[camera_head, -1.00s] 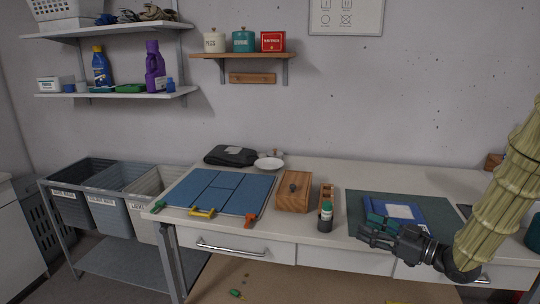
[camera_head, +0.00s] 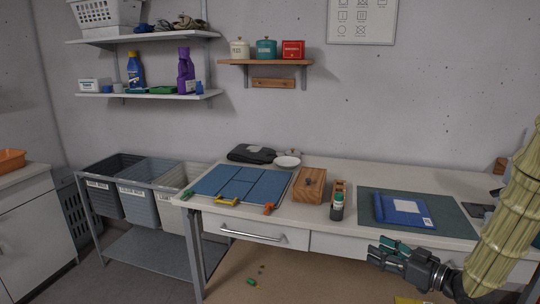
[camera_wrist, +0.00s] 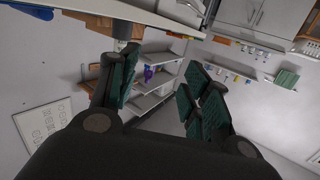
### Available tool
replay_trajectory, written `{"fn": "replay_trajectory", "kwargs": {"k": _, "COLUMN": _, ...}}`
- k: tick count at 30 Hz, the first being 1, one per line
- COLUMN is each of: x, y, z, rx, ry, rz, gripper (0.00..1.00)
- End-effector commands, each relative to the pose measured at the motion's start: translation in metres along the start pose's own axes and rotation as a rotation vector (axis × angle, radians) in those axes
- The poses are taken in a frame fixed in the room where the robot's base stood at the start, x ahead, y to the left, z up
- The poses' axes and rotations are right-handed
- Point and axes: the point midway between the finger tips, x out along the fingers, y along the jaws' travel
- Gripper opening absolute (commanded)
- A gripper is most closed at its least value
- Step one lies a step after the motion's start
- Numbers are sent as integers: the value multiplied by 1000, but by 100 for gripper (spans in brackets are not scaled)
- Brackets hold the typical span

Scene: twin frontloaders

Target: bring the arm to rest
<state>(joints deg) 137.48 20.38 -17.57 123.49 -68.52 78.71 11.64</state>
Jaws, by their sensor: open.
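My gripper (camera_head: 384,254) is at the lower right of the head view, in front of the table's (camera_head: 345,240) front edge and beside the blue book-like packet (camera_head: 402,211). In the wrist view my gripper's (camera_wrist: 160,95) green-padded fingers stand apart with nothing between them. My arm, in a ribbed yellowish sleeve, comes in from the right edge of the head view.
The packet with a white label lies on a dark green mat (camera_head: 453,218). A wooden box (camera_head: 309,186), a green-capped bottle (camera_head: 337,208) and a blue board (camera_head: 240,185) stand or lie to the left. Grey bins (camera_head: 140,205) stand at far left. A small green item (camera_head: 251,282) lies on the floor.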

Motion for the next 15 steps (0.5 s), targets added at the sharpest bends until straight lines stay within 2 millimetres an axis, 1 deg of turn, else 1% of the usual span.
{"fn": "replay_trajectory", "kwargs": {"k": 5, "x": 6, "y": -7, "z": 37, "rx": 46, "ry": -77, "rz": 58, "gripper": 48}}
{"fn": "replay_trajectory", "kwargs": {"k": 8, "x": 10, "y": -14, "z": 66, "rx": 78, "ry": -138, "rz": 98, "gripper": 48}}
{"fn": "replay_trajectory", "kwargs": {"k": 11, "x": 10, "y": -25, "z": 104, "rx": 122, "ry": -224, "rz": 150, "gripper": 48}}
{"fn": "replay_trajectory", "kwargs": {"k": 12, "x": 9, "y": -31, "z": 123, "rx": 143, "ry": -267, "rz": 175, "gripper": 48}}
{"fn": "replay_trajectory", "kwargs": {"k": 14, "x": 5, "y": -41, "z": 153, "rx": 176, "ry": -337, "rz": 213, "gripper": 48}}
{"fn": "replay_trajectory", "kwargs": {"k": 15, "x": 1, "y": -49, "z": 172, "rx": 198, "ry": -385, "rz": 239, "gripper": 48}}
